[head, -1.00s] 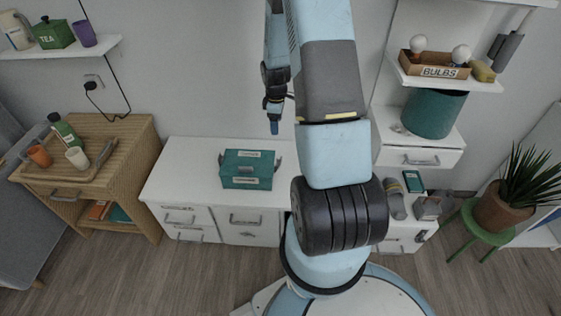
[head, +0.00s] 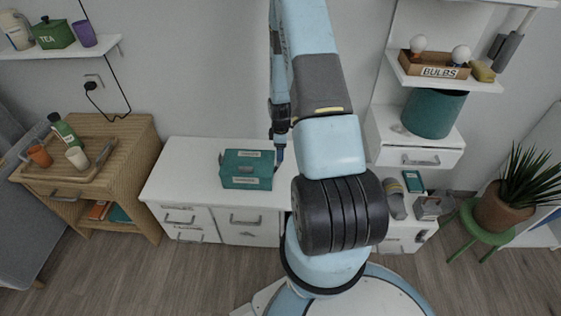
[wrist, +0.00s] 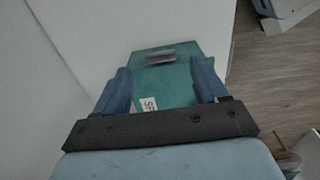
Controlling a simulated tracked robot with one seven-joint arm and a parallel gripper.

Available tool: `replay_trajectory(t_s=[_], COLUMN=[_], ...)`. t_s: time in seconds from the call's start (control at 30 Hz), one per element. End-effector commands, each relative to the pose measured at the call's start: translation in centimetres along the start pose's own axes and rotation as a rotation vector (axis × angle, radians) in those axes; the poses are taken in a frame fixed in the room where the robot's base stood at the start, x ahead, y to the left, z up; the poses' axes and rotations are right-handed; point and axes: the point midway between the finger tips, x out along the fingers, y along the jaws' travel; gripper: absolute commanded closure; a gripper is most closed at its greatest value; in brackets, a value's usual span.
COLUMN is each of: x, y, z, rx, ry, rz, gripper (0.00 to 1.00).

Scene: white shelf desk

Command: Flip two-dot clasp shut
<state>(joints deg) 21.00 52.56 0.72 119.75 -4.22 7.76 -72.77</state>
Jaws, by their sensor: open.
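A teal box (head: 246,182) with pale labels stands on the white desk, and its lid looks down. In the wrist view the box (wrist: 172,78) lies ahead of and between my fingers, with part of a white label showing. A grey metal clasp piece (wrist: 160,55) shows at its far part; I cannot make out any dots on it. My gripper (head: 280,160) is just right of the box in the head view, pointing down. In the wrist view my gripper (wrist: 162,86) has its two blue fingers apart, with nothing held.
The white desktop (head: 180,165) is clear left of the box. A teal bin (head: 433,114) stands on the raised right section, below a shelf with a bulb crate (head: 435,66). A wooden cabinet (head: 130,135) with a tray stands left.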

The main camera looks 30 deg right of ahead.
Motion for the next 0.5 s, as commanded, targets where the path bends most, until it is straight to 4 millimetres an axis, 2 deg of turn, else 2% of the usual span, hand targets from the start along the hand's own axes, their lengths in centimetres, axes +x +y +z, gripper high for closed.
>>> replay_trajectory(t_s=[0.3,0.5], x=[4.6,6.3], y=[-0.1,0.0], z=[0.0,0.0], rx=[0.000,0.001], ry=[-0.001,0.000], rz=[-0.001,0.000], gripper=[0.28,0.28])
